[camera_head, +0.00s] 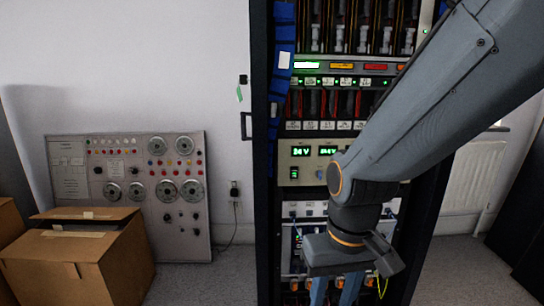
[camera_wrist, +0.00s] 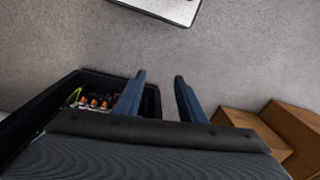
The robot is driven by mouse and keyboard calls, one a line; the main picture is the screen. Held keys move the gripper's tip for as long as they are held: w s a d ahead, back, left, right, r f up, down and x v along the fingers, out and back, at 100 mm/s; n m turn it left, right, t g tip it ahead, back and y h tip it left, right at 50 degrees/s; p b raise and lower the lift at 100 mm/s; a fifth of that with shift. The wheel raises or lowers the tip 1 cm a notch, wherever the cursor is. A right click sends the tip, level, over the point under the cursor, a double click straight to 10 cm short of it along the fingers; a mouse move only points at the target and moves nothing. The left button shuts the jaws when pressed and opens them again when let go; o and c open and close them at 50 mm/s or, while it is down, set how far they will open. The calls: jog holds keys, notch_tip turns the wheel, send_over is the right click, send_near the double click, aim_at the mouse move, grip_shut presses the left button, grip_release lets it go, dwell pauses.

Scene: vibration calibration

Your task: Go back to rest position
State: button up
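My gripper (camera_head: 337,290) hangs at the end of my arm, pointing down in front of the lower part of the equipment rack (camera_head: 262,150). In the wrist view my gripper (camera_wrist: 160,85) shows two blue fingers apart, with bare grey floor between them and nothing held. The rack is tall and black-framed, with lit green displays and several rows of modules. My arm hides the right side of the rack's middle and lower part. I cannot tell how far the gripper is from the rack front.
Cardboard boxes (camera_head: 85,265) stand on the floor at the left. A grey control panel (camera_head: 130,190) with dials leans on the wall behind them. A radiator (camera_head: 468,190) is at the right. Grey floor (camera_head: 205,285) is bare between the boxes and the rack.

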jog(key=s+d+r+m+p, duration=0.2)
jog(key=d+r+p, duration=0.6)
jog(key=r+p, duration=0.2)
jog(key=shift+d+h+p, duration=0.3)
jog(key=shift+h+p, duration=0.1)
jog(key=shift+p, duration=0.7)
jog(key=shift+s+d, duration=0.1)
jog(key=shift+c, duration=0.7)
